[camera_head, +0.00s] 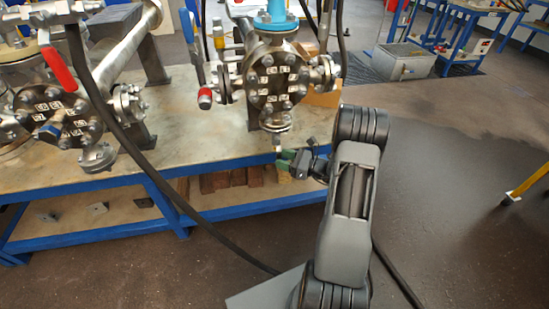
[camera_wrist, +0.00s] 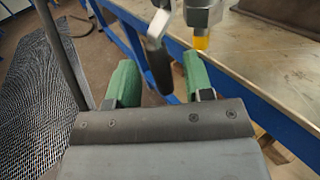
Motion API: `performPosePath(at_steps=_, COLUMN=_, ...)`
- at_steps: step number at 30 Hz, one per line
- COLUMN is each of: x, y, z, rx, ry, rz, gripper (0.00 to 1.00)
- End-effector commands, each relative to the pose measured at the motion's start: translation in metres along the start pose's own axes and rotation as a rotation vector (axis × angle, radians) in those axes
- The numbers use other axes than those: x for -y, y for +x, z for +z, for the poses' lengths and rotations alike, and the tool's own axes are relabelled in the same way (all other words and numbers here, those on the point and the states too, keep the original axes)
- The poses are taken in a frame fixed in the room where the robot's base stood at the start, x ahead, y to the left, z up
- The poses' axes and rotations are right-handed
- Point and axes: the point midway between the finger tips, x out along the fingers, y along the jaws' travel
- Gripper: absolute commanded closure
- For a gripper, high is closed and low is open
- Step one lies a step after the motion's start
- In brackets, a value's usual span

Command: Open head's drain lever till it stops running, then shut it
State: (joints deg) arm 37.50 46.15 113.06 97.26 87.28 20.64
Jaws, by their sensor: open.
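The head (camera_head: 275,85), a round bolted flanged vessel end with marker plates, stands at the front of the bench. Under it hangs a small drain fitting, and my gripper (camera_head: 292,160) is at its lower right. In the wrist view the drain lever (camera_wrist: 159,66) is a metal strip with a dark grip. It lies between the two green fingers of my gripper (camera_wrist: 160,84), with gaps on both sides. To its right is the metal valve body (camera_wrist: 203,14) with a yellow end (camera_wrist: 201,42). I cannot make out any flow.
The metal-topped bench (camera_head: 190,155) has a blue frame, its edge close behind the gripper. A second flanged vessel (camera_head: 55,115) with a red lever (camera_head: 58,68) stands at left. A black hose (camera_head: 125,145) crosses the view. Floor at right is open, with a yellow post (camera_head: 528,182).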

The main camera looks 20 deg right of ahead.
Motion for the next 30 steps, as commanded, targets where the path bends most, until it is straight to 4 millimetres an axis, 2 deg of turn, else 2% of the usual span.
performPosePath(at_steps=3, x=-0.001, y=0.018, z=-0.001, rx=0.000, ry=-0.001, rz=0.004, gripper=0.53)
performPosePath(at_steps=9, x=0.000, y=0.034, z=0.000, rx=0.000, ry=-0.001, rz=0.001, gripper=0.53)
performPosePath(at_steps=21, x=0.000, y=0.040, z=0.000, rx=0.000, ry=0.000, rz=0.001, gripper=0.53)
performPosePath(at_steps=23, x=0.000, y=0.039, z=0.000, rx=0.000, ry=0.000, rz=0.001, gripper=0.57)
performPosePath(at_steps=30, x=0.000, y=0.039, z=0.000, rx=0.000, ry=0.000, rz=0.001, gripper=0.80)
